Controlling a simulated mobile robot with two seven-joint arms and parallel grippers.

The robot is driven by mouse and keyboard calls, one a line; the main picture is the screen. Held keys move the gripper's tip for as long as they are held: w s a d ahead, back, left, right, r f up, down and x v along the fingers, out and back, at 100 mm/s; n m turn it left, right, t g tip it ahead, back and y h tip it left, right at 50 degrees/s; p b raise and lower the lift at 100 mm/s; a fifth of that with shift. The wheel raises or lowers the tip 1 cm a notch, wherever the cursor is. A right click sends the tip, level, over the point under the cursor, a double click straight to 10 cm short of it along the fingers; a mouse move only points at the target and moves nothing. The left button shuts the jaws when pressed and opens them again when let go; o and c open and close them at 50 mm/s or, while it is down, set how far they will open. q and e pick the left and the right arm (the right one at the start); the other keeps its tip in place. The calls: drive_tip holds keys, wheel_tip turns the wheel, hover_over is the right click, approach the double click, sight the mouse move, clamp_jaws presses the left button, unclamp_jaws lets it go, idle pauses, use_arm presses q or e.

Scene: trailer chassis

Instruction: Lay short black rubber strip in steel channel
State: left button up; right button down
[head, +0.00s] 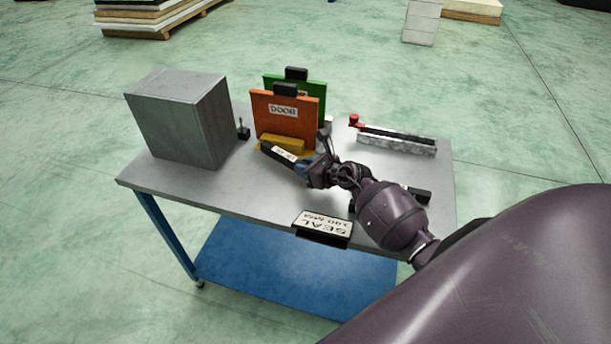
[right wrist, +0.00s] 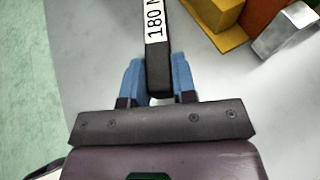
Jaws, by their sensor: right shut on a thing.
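My right gripper (head: 304,166) is shut on a black strip (head: 276,151) with a white label, near the middle of the table. In the right wrist view the strip (right wrist: 157,62) sits between the blue fingers (right wrist: 156,78), and its label reads "180 M", cut off by the frame edge. The steel channel (head: 396,146) lies at the back right of the table, with a dark band along its length and a red piece (head: 354,121) at its left end. The strip is apart from the channel, to its left. Another black piece (head: 419,195) shows partly behind my right arm. My left gripper is not in view.
A grey metal box (head: 182,117) stands on the table's left. An orange panel marked DOOR (head: 284,124) and a green panel (head: 312,92) stand upright in a yellow holder (head: 283,144) close to the held strip. A "SEAL" sign (head: 322,226) is at the front edge.

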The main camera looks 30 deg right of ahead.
drive_tip(key=shift+f+b, duration=0.35)
drive_tip(key=shift+f, duration=1)
drive_tip(key=shift+f, duration=0.2)
drive_tip(key=c, duration=0.9)
unclamp_jaws()
drive_tip(key=shift+r, duration=0.15)
